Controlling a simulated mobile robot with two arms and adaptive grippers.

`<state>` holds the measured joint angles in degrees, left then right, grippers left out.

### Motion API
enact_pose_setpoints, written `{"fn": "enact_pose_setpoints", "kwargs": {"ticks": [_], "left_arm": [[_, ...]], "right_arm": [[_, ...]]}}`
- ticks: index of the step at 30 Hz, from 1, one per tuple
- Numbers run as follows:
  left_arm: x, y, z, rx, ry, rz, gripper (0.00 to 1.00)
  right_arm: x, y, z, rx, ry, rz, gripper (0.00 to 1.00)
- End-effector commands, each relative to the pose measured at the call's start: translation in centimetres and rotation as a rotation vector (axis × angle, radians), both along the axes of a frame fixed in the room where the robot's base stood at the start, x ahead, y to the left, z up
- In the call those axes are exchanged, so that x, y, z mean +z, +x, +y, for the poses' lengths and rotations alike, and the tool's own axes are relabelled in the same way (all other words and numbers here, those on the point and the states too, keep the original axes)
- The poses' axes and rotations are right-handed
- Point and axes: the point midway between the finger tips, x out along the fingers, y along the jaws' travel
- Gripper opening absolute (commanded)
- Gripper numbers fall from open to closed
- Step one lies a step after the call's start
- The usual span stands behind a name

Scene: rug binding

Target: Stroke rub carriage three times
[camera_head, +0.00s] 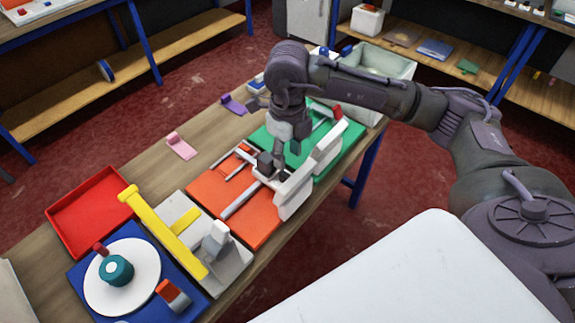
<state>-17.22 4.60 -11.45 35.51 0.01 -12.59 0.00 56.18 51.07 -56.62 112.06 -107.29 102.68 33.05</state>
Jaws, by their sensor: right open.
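An orange board (240,225) on the workbench carries a pale rail (241,200) and a white upright block (293,192). A dark grey block (265,162) sits at the far end of the rail and looks like the rub carriage, though I cannot be sure. My right gripper (281,160) reaches down over this board, open, with its fingers close to the dark block. Whether they touch it is hidden by the overlap. My left gripper is not in view.
A green board (340,158) with a white block and red knob lies behind on the right. A yellow bar (160,230), blue board with a white disc (95,285) and red tray (85,212) stand to the left. Pink (180,146) and purple pieces (233,104) lie along the far edge.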

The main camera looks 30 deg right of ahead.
Motion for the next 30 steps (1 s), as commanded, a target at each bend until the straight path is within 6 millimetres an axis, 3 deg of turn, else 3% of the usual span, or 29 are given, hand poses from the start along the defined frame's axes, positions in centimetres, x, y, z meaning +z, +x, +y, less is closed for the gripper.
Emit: {"fn": "enact_pose_setpoints", "kwargs": {"ticks": [3,9,20,26,30], "left_arm": [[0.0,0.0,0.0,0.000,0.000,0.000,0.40],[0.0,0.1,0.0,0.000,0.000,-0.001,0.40],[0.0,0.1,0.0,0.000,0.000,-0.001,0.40],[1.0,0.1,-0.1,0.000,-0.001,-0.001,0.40],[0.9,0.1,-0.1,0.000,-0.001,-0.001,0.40]], "right_arm": [[2.4,0.1,0.0,0.001,0.000,-0.003,0.44],[4.6,0.0,-0.1,-0.001,-0.001,-0.001,0.44],[5.0,0.0,-0.1,0.000,0.000,0.001,0.44],[6.7,-0.2,0.6,0.005,0.004,0.003,0.44],[6.3,-0.3,0.6,0.002,0.001,0.005,0.44]]}}
